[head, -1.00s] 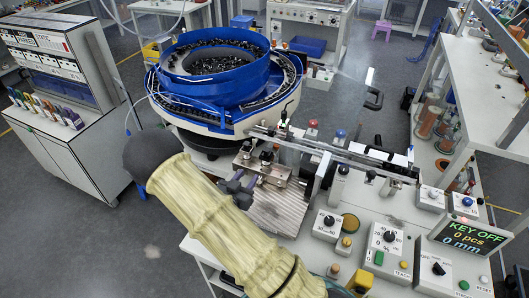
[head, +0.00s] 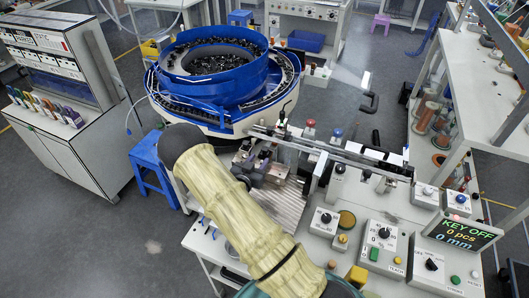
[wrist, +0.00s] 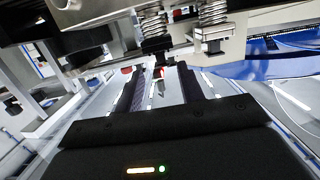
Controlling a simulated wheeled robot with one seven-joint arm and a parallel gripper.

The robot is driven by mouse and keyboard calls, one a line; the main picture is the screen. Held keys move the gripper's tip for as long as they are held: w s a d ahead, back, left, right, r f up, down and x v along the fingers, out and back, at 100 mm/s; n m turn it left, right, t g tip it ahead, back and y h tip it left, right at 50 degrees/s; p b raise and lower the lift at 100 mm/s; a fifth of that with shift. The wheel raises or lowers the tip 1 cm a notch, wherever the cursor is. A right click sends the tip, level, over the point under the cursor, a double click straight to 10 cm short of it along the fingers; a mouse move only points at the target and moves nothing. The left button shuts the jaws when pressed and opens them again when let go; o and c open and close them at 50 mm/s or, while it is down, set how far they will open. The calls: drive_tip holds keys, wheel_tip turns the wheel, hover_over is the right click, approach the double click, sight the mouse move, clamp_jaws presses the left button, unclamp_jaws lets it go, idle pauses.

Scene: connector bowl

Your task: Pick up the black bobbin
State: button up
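I cannot single out a black bobbin with certainty in either view. In the wrist view, my gripper (wrist: 160,72) has its two dark fingers apart. A gap shows between them, with a small grey and red part visible beyond and no held object clear to see. A small black part (wrist: 157,50) lies just past the fingertips, below a metal bracket with springs; I cannot tell what it is. In the head view, my pale-sleeved arm reaches over the front of the machine table and mostly hides the gripper, near the metal clamp fixture.
A blue bowl feeder (head: 213,85) full of small dark parts stands behind the fixture (head: 262,165). Control boxes (head: 380,248) and a KEY OFF display (head: 462,230) fill the right of the table. Spools (head: 428,115) stand on the right shelf. A blue stool (head: 152,165) stands at left.

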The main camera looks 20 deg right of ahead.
sight(264, 152)
drive_tip(key=shift+p+x, duration=1.05)
drive_tip(key=shift+x, duration=1.35)
drive_tip(key=c, duration=0.7)
